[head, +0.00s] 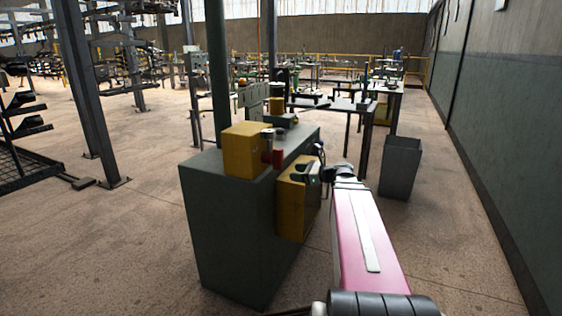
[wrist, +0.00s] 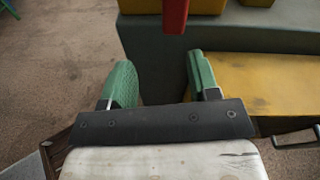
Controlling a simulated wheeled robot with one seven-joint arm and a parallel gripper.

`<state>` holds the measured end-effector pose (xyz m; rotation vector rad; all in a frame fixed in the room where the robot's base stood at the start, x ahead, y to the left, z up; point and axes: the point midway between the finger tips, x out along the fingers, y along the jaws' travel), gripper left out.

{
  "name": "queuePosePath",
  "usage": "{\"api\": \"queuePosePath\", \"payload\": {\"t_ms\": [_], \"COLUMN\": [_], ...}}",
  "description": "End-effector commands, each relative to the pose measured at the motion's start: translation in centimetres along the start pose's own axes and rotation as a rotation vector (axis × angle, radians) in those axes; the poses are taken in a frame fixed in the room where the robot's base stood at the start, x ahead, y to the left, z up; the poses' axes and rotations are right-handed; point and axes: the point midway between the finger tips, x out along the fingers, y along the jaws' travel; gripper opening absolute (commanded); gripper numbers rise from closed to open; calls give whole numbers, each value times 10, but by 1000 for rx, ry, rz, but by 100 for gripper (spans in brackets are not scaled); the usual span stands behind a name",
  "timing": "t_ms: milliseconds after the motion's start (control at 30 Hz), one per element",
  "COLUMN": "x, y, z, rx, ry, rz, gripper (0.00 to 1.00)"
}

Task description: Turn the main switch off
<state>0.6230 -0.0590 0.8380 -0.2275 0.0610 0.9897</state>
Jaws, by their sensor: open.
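A red handle (head: 277,158), which looks like the main switch, sticks out from the side of a yellow box (head: 243,151) on top of a dark green cabinet (head: 225,225). In the wrist view the red handle (wrist: 175,14) hangs at the top edge, beyond my fingertips and in line with the gap between them. My gripper (head: 303,172) is open, close to the right of the handle and apart from it. In the wrist view its green fingers (wrist: 160,72) are spread with nothing between them. The handle's upper part is cut off there.
A second yellow box (head: 294,208) on the cabinet's side lies just below my gripper; it also fills the right of the wrist view (wrist: 265,85). A grey bin (head: 400,167) stands to the right, near the wall. Open floor lies left of the cabinet.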

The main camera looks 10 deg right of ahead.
Motion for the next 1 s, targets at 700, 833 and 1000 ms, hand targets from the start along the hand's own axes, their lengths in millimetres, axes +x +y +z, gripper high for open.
{"api": "queuePosePath", "payload": {"t_ms": [700, 833, 1000], "x": [42, 61, 78], "y": [-30, -31, -32], "z": [43, 46, 49], "rx": [169, 168, 168], "ry": [-153, -152, -152], "rz": [-49, -50, -50], "gripper": [55, 55, 55]}}
